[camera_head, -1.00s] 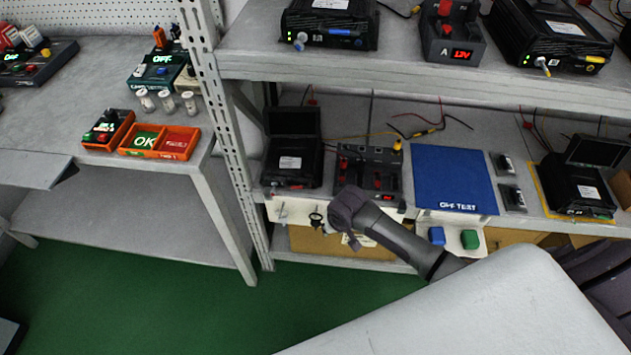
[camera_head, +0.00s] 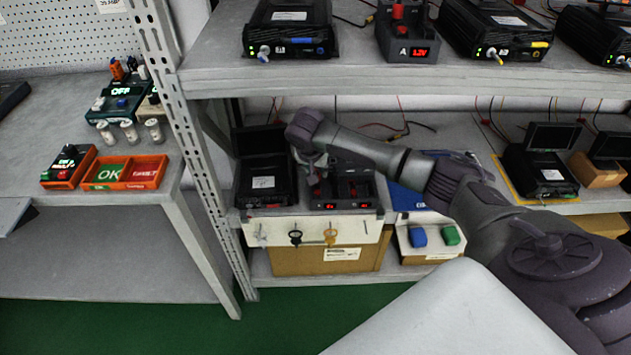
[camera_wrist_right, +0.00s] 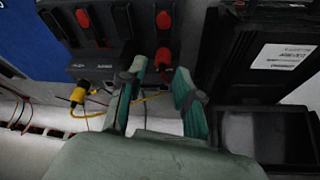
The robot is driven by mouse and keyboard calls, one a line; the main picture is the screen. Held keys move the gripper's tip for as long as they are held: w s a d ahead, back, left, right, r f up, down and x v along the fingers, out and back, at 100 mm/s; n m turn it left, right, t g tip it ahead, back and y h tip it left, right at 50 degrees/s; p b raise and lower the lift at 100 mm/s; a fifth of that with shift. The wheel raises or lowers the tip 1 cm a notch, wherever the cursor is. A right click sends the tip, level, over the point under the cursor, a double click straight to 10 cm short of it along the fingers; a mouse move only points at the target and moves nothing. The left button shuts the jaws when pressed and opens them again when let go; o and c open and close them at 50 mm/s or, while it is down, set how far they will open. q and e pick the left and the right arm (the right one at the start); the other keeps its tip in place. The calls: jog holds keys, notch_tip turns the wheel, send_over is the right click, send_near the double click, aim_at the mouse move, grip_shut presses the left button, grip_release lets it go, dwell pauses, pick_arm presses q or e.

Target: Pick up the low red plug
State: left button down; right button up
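A black plug unit (camera_head: 340,168) with red displays stands on the lower shelf. In the right wrist view it has a red plug (camera_wrist_right: 163,58) close to my fingertips, another red plug (camera_wrist_right: 163,20) beyond it and one at the left (camera_wrist_right: 83,18). My right gripper (camera_wrist_right: 161,70) is open, its teal-padded fingers apart on either side of the nearest red plug. I cannot tell whether they touch it. In the head view my right gripper (camera_head: 312,168) is in front of the unit's left part and partly hides it. My left gripper is not in view.
A black power supply (camera_head: 264,180) stands left of the unit. A blue mat (camera_head: 407,198) lies right of it, partly behind my arm. The upper shelf (camera_head: 220,75) overhangs the work area. A yellow connector (camera_wrist_right: 78,94) and cable lie near my fingers.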

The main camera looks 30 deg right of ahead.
jog(key=x, duration=0.5)
jog(key=shift+w+f, duration=0.25)
jog(key=shift+c, duration=0.2)
grip_shut()
jog(key=shift+r, duration=0.1)
notch_tip(320, 180, up, 6)
jog(key=shift+r, duration=0.2)
jog(key=s+a, duration=1.1)
jog(key=a, duration=0.2)
jog(key=shift+s+a+r, duration=0.25)
jog(key=shift+s+a, duration=0.1)
jog(key=shift+s, duration=0.05)
